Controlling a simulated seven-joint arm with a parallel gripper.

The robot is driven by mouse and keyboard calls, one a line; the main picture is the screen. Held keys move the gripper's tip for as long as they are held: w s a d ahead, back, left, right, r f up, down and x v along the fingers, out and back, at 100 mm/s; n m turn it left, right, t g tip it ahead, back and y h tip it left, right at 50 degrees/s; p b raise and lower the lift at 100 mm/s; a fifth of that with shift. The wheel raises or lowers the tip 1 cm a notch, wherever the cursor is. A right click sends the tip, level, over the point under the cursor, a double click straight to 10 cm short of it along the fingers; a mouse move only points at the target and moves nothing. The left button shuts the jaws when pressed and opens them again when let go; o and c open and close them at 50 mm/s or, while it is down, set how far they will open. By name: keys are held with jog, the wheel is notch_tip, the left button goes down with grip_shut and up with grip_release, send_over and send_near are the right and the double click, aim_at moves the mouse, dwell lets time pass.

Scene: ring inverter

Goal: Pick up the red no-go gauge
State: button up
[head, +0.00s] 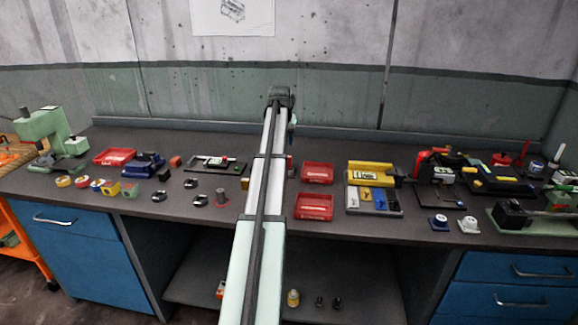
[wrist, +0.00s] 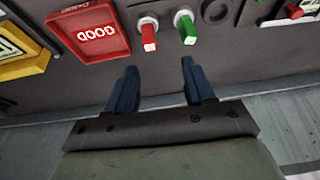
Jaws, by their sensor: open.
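The red no-go gauge (wrist: 148,35) stands on the dark bench at the top middle of the wrist view, with a white band behind its red body. A green gauge (wrist: 186,27) stands close to its right there. My gripper (wrist: 159,68) is open and empty, its two dark blue fingers pointing toward the gauges. The red gauge lies beyond the fingertips, not between them. In the head view my arm covers this part of the bench. A small red patch (head: 290,164) shows at the arm's right edge; I cannot tell if it is the gauge.
A red tray (wrist: 122,50) marked GOOD lies left of the gauges in the wrist view. A yellow object (wrist: 20,55) is further left. A dark ring (wrist: 215,11) lies right of the green gauge. In the head view, another red tray (head: 314,217) sits near the front edge.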

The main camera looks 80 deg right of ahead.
aim_at(289, 159)
jog(key=x, duration=0.2)
jog(key=s+x, duration=0.1)
jog(key=x, duration=0.5)
jog(key=shift+s+d+f, duration=0.1)
jog(key=shift+s+f, duration=0.15)
jog(key=shift+s, duration=0.15)
jog(key=shift+d+x, duration=0.2)
jog(key=shift+x, duration=2.4)
jog(key=shift+s, duration=0.1)
jog(key=shift+r, duration=0.1)
grip_shut()
